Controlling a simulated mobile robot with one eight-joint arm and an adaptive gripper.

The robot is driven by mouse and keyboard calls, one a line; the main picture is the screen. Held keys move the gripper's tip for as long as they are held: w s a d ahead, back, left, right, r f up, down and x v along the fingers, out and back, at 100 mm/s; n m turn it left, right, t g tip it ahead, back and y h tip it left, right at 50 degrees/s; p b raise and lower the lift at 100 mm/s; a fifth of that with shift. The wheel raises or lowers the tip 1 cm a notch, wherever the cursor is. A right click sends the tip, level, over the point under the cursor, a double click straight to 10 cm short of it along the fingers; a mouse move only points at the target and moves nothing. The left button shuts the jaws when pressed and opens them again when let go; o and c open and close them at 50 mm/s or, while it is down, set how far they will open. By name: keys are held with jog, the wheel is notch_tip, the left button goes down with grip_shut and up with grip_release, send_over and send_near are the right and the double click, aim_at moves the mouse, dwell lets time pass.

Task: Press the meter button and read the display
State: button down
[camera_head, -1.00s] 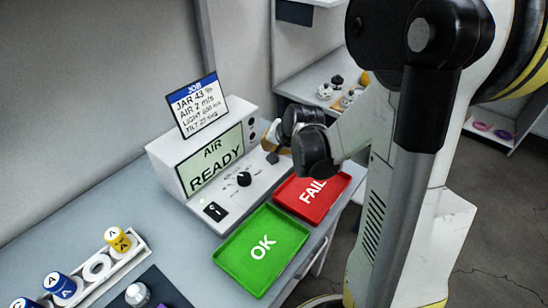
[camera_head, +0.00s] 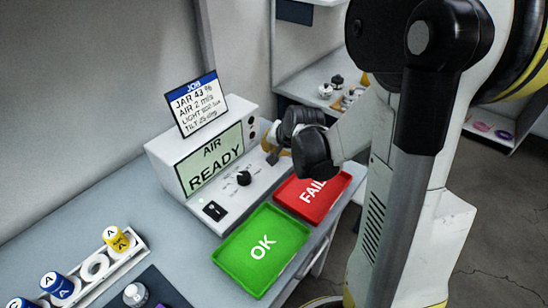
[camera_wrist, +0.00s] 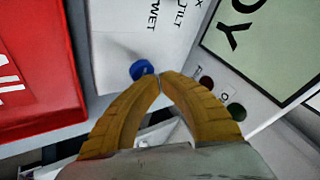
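The meter (camera_head: 166,165) is a white console with a lit green display (camera_head: 212,161) reading "AIR READY". A black knob (camera_head: 244,178) and a black switch (camera_head: 214,210) sit on its sloped panel. My gripper (camera_head: 268,149) is over the panel's right end in the head view. In the wrist view its yellow fingers (camera_wrist: 162,77) meet at the tips with nothing seen between them. A round blue button (camera_wrist: 141,69) shows right beside the fingertips; I cannot tell if they touch it. Part of the display (camera_wrist: 270,40) shows at the upper right.
A job card (camera_head: 198,104) stands on the meter. A green OK tray (camera_head: 238,270) and a red FAIL tray (camera_head: 330,204) lie in front. A white rack (camera_head: 86,282) with yellow and blue capped items is at the lower left.

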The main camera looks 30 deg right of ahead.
jog(key=shift+f+b, duration=0.45)
dwell(0.5)
dwell(0.3)
jog(key=shift+r+p, duration=0.7)
jog(key=shift+r, duration=0.2)
jog(key=shift+r, duration=0.1)
notch_tip(320, 180, up, 5)
jog(key=p, duration=0.4)
jog(key=shift+a, duration=0.1)
dwell(0.4)
